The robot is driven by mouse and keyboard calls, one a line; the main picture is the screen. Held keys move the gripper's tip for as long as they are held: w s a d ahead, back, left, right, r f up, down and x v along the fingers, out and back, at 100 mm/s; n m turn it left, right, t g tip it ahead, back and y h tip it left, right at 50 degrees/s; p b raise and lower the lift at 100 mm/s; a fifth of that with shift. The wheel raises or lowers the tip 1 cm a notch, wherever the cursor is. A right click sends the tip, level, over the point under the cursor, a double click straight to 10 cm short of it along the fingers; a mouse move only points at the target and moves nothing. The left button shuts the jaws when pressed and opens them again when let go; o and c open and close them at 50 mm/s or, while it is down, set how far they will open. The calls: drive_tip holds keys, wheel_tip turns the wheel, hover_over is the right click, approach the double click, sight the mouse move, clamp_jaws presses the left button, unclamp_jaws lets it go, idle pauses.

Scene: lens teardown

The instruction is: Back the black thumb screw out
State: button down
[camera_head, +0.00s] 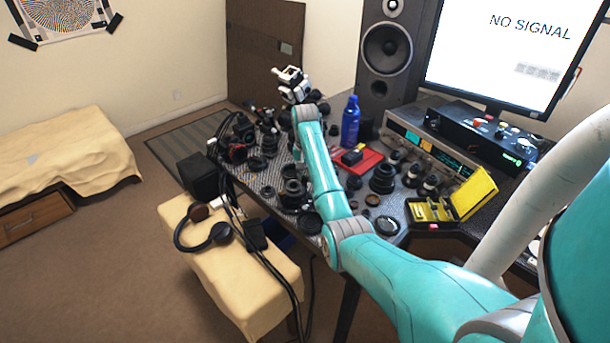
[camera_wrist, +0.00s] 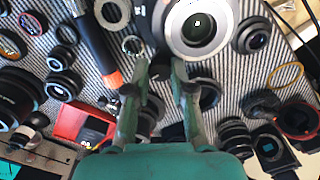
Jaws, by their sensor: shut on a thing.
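In the wrist view my gripper (camera_wrist: 158,82) reaches up from the bottom edge, its two fingers on either side of a small dark piece (camera_wrist: 159,73), which I take to be the black thumb screw. The fingers are closed on it, and little of it shows. Whether the screw still sits in that body cannot be told. In the head view my arm reaches over the table, and the fingertips cannot be made out.
Lens parts crowd the striped mat. An orange-tipped tool (camera_wrist: 104,52) lies left of the fingers, and a red tray (camera_wrist: 82,122) lies below it. In the head view a blue bottle (camera_head: 350,121), a speaker (camera_head: 386,50) and a yellow case (camera_head: 473,193) stand right of my arm.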

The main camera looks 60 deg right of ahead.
drive_tip(key=c, duration=1)
unclamp_jaws()
